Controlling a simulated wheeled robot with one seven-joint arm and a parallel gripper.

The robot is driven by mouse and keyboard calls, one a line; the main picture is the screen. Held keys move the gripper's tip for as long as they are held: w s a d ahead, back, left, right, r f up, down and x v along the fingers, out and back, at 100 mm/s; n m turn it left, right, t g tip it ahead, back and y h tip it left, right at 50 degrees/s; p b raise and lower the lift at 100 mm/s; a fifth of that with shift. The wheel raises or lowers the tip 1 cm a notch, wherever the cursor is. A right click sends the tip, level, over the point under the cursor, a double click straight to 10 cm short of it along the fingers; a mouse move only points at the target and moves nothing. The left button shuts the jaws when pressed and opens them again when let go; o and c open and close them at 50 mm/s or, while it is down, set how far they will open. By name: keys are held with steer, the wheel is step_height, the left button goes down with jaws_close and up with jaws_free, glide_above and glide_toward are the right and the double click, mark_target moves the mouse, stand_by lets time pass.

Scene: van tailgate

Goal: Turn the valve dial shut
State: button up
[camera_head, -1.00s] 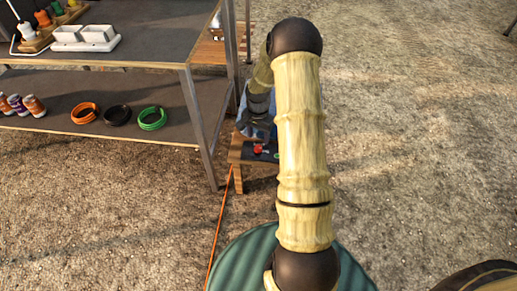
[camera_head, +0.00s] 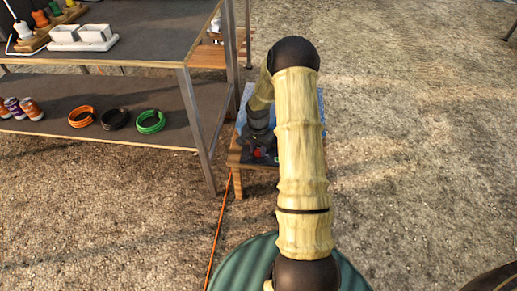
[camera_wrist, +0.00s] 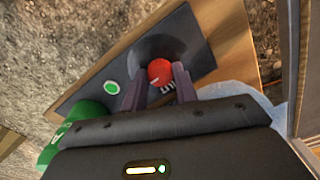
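The valve dial is a small red round knob (camera_wrist: 160,72) on a dark panel (camera_wrist: 85,98) fixed to a wooden board. It also shows in the head view as a red spot (camera_head: 258,154) on the low wooden stand, partly covered by my gripper. My gripper (camera_wrist: 158,84) is at the dial in the wrist view, with its two dark fingers apart, one on each side of the knob's near edge. Whether a fingertip touches the dial I cannot tell. White marks show beside the knob. A green round spot (camera_wrist: 111,87) is on the panel to its left.
A green object (camera_wrist: 62,135) sits by my gripper's lower left in the wrist view. A metal-framed shelf (camera_head: 150,68) stands left of the stand, holding orange, black and green coils (camera_head: 149,122) and several cans. An orange cord (camera_head: 219,225) runs along the gravel. Open gravel lies right.

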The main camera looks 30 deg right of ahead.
steer(key=shift+r+n+p, duration=0.15)
steer(key=shift+n+p, duration=0.25)
steer(key=shift+p, duration=0.25)
steer(key=shift+r+n+p, duration=0.1)
steer(key=shift+n+p, duration=0.8)
steer(key=shift+p, duration=0.35)
steer(key=n+p, duration=0.5)
steer(key=shift+p, duration=0.35)
steer(key=n+p, duration=0.4)
steer(key=n, duration=0.1)
steer(key=shift+n, duration=0.3)
steer(key=n+p, duration=0.1)
steer(key=n, duration=0.3)
steer(key=shift+f+p, duration=0.2)
steer(key=shift+p, duration=0.2)
steer(key=o, duration=1)
steer(key=shift+c, duration=0.2)
